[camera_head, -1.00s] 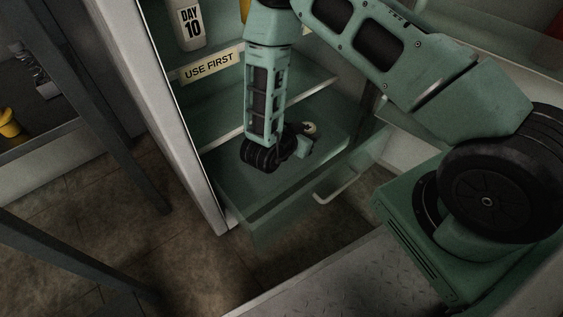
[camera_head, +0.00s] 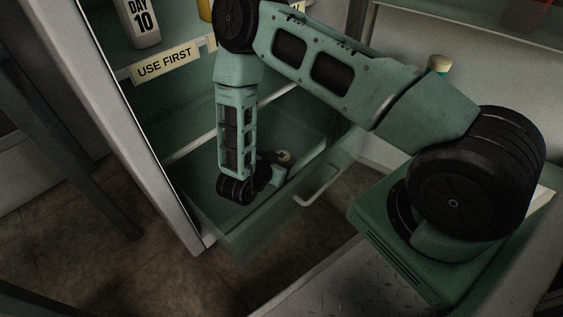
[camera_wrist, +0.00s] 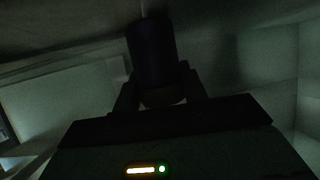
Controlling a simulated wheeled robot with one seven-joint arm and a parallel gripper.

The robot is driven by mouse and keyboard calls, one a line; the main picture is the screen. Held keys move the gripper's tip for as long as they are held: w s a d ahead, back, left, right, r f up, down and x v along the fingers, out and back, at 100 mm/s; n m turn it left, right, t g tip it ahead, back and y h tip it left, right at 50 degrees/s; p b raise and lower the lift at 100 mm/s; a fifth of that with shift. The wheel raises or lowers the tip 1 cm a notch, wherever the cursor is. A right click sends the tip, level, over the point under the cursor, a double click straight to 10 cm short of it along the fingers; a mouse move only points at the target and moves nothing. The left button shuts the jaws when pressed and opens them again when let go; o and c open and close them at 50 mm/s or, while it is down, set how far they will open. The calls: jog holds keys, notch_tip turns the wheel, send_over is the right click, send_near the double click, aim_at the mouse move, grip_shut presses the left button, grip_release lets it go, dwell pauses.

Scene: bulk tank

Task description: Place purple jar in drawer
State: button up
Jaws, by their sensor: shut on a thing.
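The drawer (camera_head: 262,229) is pulled open at the bottom of the green-walled cabinet, with a pale handle (camera_head: 319,188) on its front. My gripper (camera_head: 272,170) is over the drawer and looks to be low inside it. It is shut on the purple jar, whose pale lid (camera_head: 284,156) shows beside the fingers. In the wrist view the jar (camera_wrist: 151,55) is a dark cylinder between the two fingers (camera_wrist: 157,82). That view is very dark, and I cannot tell whether the jar touches the drawer floor.
Above the drawer, a shelf carries a "USE FIRST" label (camera_head: 166,63) and a white "DAY 10" bottle (camera_head: 139,22). The cabinet's pale side edge (camera_head: 150,140) stands left of the drawer. Tiled floor (camera_head: 80,245) is clear at the lower left.

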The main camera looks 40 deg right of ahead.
jog(key=shift+f, duration=0.15)
jog(key=o, duration=1)
jog(key=p+v, duration=0.7)
jog(key=v, duration=0.5)
jog(key=shift+r, duration=0.25)
